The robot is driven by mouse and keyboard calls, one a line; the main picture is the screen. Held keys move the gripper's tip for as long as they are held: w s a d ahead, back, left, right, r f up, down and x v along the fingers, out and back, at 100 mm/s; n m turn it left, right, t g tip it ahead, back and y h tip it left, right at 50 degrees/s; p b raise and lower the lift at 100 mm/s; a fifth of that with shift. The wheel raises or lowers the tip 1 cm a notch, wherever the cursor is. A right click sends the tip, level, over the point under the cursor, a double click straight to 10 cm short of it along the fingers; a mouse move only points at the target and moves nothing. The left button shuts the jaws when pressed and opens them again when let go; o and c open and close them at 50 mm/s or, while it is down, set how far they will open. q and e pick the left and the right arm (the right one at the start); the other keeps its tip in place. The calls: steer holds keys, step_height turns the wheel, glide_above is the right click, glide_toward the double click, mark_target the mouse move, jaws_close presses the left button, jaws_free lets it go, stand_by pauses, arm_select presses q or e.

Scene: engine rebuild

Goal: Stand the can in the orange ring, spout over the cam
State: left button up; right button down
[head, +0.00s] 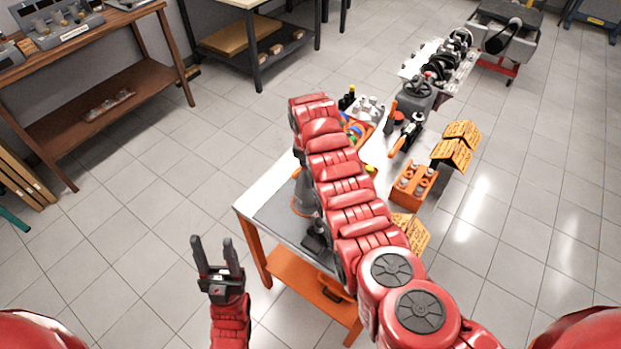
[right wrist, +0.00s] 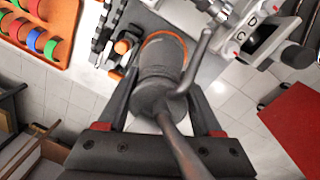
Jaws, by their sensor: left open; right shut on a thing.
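The dark grey can (right wrist: 160,85) is between the fingers of my right gripper (right wrist: 165,100) in the right wrist view, and the gripper is shut on it. An orange ring (right wrist: 165,35) shows as an arc just past the can's far end. I cannot tell whether the can's base is inside it. A thin bent grey tube (right wrist: 200,55) runs beside the can, toward a grey block marked C and D (right wrist: 250,28). I cannot make out the cam for sure. My left gripper (head: 218,268) is open and empty, left of the table.
The table (head: 262,212) is partly covered by my right arm. An orange tray (right wrist: 68,45) holds coloured rings. An orange holder (head: 413,186) and yellow-orange signs (head: 456,145) are on the right. Open floor lies left of the table.

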steer(key=shift+a+f, duration=0.1)
steer(key=shift+s+f+p, duration=0.15)
steer(key=shift+f+p, duration=0.15)
steer(key=shift+f, duration=1.55)
steer(key=shift+f+b, duration=0.1)
steer(key=shift+b, duration=0.25)
steer(key=shift+c, duration=0.2)
jaws_free()
